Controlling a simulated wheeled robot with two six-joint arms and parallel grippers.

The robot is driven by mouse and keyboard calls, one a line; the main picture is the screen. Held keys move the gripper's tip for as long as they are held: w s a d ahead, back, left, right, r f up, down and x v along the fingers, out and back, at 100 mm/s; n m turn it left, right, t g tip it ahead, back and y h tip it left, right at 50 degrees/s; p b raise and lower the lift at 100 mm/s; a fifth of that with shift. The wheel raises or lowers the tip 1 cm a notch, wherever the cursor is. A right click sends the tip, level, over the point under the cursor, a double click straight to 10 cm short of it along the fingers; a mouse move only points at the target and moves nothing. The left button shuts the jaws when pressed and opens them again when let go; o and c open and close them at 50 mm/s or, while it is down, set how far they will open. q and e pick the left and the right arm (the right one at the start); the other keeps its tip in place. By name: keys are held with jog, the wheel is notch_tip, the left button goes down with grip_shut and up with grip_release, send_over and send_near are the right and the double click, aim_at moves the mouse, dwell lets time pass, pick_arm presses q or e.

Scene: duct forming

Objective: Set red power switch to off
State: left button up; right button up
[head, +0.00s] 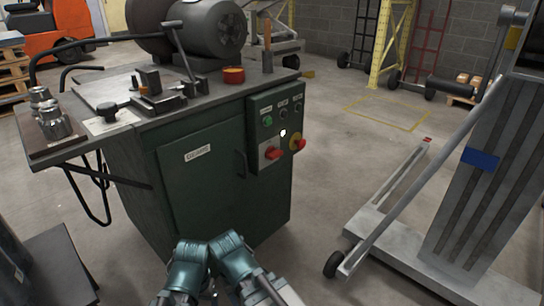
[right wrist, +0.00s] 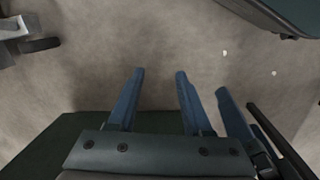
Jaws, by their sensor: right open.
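The red power switch (head: 273,153) is a red handle on a pale plate, low on the control panel (head: 262,108) of the green cabinet. A red knob on a yellow base (head: 298,143) sits to its right. My two teal arms show at the bottom middle of the head view, low in front of the cabinet and apart from the panel. My right gripper (right wrist: 160,72) is open and empty in the right wrist view, with bare floor beyond its fingers. Another blue finger (right wrist: 232,112) beside it seems to be my left gripper; its opening cannot be told.
The cabinet top (head: 105,88) holds a motor (head: 208,32), clamps and a red cup (head: 233,75). A grey wheeled stand (head: 480,190) fills the right side. Open concrete floor lies between stand and cabinet. A dark box (head: 60,265) is at lower left.

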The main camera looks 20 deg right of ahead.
dwell(0.4)
jog(key=o, duration=0.4)
jog(key=shift+w+m, duration=0.2)
jog(key=shift+m, duration=0.1)
jog(key=o, duration=0.4)
jog(key=w+m+y, duration=0.1)
jog(key=m, duration=0.1)
jog(key=w+m+y, duration=0.1)
jog(key=m+y, duration=0.1)
jog(key=shift+w+r, duration=0.2)
jog(key=shift+w, duration=0.15)
jog(key=m+t+y, duration=0.7)
jog(key=m+t, duration=0.9)
jog(key=m, duration=1.3)
send_near(278, 156)
jog(key=x, duration=0.9)
jog(key=shift+w+a+p, duration=0.1)
jog(key=shift+w+p, duration=0.1)
jog(key=shift+p, duration=0.15)
